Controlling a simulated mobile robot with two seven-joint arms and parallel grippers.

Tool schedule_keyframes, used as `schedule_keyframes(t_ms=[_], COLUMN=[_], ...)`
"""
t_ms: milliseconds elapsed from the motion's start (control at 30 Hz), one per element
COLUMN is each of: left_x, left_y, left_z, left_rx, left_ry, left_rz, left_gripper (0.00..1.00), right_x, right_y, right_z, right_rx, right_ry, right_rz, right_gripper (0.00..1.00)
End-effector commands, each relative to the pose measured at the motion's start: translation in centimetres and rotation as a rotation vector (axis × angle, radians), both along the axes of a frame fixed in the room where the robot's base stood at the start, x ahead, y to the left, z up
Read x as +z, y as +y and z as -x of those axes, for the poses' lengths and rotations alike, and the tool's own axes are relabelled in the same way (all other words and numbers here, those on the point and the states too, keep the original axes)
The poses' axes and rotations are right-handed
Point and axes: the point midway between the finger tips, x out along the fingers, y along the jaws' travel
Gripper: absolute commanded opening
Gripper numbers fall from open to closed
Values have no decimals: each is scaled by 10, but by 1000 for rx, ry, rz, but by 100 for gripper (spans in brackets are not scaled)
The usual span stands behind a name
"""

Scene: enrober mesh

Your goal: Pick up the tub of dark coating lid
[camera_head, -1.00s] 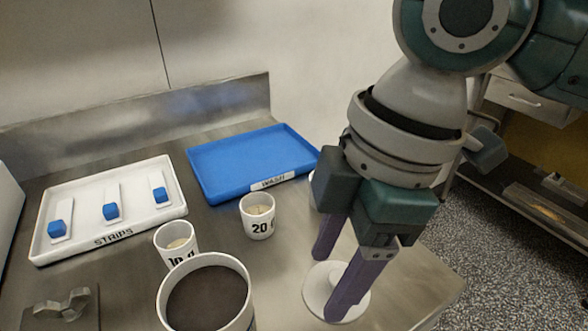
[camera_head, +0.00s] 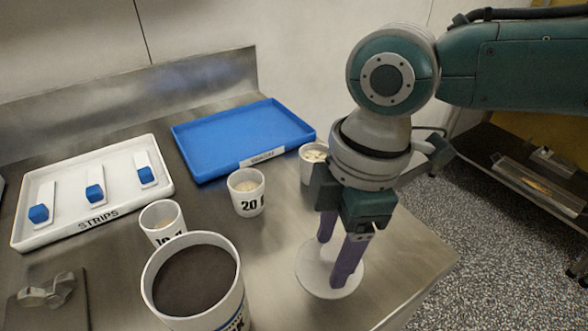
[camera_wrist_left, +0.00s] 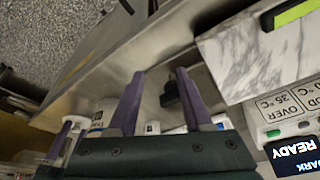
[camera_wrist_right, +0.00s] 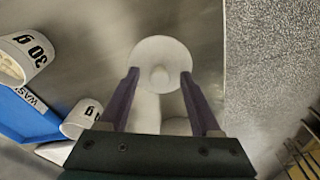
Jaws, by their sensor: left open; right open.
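The lid (camera_head: 313,282) is a flat white disc lying on the steel table near its right edge. Its round knob (camera_wrist_right: 160,77) shows in the right wrist view. My right gripper (camera_head: 334,262) is open over the lid, fingers pointing down. In the right wrist view its fingertips are on either side of the knob, with gaps; I cannot tell the exact height. The white tub of dark coating (camera_head: 238,298) stands uncovered at the front left of the lid, dark brown inside. My left gripper (camera_wrist_left: 160,73) is open and empty in its wrist view, out of the head view.
A cup marked 20 g (camera_head: 247,203), another cup (camera_head: 160,236) and a third cup (camera_head: 308,175) stand behind the tub and lid. A blue tray (camera_head: 185,165) and white STRIPS tray (camera_head: 140,203) lie further back. Steel table is bare right of the lid.

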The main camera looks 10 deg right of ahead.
Motion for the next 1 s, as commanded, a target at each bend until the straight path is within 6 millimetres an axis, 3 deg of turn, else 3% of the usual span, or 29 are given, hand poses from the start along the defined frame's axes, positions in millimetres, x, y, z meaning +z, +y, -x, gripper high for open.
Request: schedule_keyframes(t_ms=[267, 833, 1000], left_x=[0, -1, -1], left_y=[-1, 1, 2], left_z=[0, 0, 0], left_rx=[2, -3, -5], left_ry=[1, 0, 0], left_rz=[4, -4, -7], left_gripper=[50, 50, 50], right_x=[-3, -3, -3], right_y=[0, 0, 0], right_z=[0, 0, 0], right_rx=[1, 0, 0], right_ry=[-1, 0, 0], right_rz=[-1, 0, 0], right_gripper=[64, 0, 0])
